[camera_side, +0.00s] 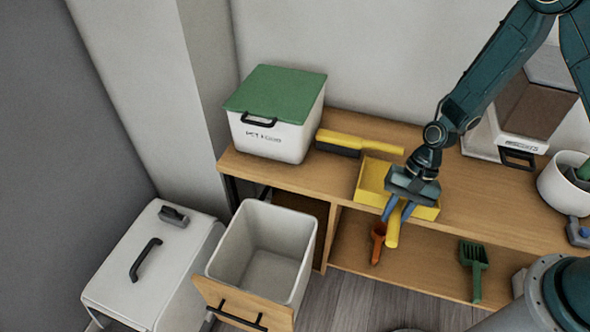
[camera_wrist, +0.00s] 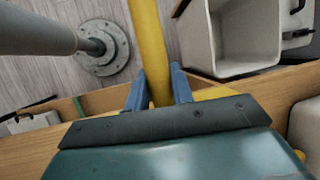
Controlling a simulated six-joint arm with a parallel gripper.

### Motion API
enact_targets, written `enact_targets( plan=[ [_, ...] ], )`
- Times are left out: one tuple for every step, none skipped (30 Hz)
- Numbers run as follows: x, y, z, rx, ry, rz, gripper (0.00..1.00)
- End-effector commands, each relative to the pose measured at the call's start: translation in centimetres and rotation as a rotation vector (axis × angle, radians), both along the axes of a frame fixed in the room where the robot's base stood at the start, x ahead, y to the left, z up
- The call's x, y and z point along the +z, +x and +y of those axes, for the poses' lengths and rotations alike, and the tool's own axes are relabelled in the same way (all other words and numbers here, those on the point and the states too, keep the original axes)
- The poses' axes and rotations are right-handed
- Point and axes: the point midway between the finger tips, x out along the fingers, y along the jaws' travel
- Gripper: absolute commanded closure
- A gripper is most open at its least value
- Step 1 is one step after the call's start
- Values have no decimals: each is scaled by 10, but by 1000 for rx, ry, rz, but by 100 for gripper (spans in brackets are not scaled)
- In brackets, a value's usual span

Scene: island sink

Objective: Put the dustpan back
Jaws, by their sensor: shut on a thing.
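The yellow dustpan (camera_side: 372,178) is at the front edge of the wooden shelf top, with its pan toward the wall and its handle (camera_side: 393,233) pointing out past the edge. I cannot tell whether the pan rests on the wood or is slightly above it. My gripper (camera_side: 398,208) is shut on the handle from above, partly covering the pan. In the wrist view, the blue fingers (camera_wrist: 156,92) stand on either side of the yellow handle (camera_wrist: 148,40); the pan is mostly hidden behind my gripper body.
A yellow brush (camera_side: 362,142) lies behind the dustpan, beside a green-lidded white box (camera_side: 275,115). An open white bin (camera_side: 262,250) stands at front left. A white pot (camera_side: 562,195) stands right.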

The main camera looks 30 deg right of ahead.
Motion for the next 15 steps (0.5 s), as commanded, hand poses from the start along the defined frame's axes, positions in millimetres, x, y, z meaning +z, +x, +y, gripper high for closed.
enact_targets(
  plan=[
    [0,3,-3,-2,0,-2,97],
    [0,5,-5,-4,0,-3,97],
    [0,8,-8,-4,0,-3,97],
    [0,11,-11,-4,0,-3,97],
    [0,14,-13,-4,0,-3,97],
    [0,18,-18,-5,0,-4,97],
    [0,21,-21,-4,0,-3,97],
    [0,25,-24,-4,0,-3,97],
    [0,28,-28,-4,0,-3,97],
    [0,31,-31,-4,0,-3,97],
    [-3,31,-31,-2,0,-1,97],
    [-7,30,-30,0,0,2,97],
    [-9,30,-30,0,0,2,97],
    [-11,30,-30,0,0,2,97],
    [-13,30,-30,-1,0,0,97]
  ],
)
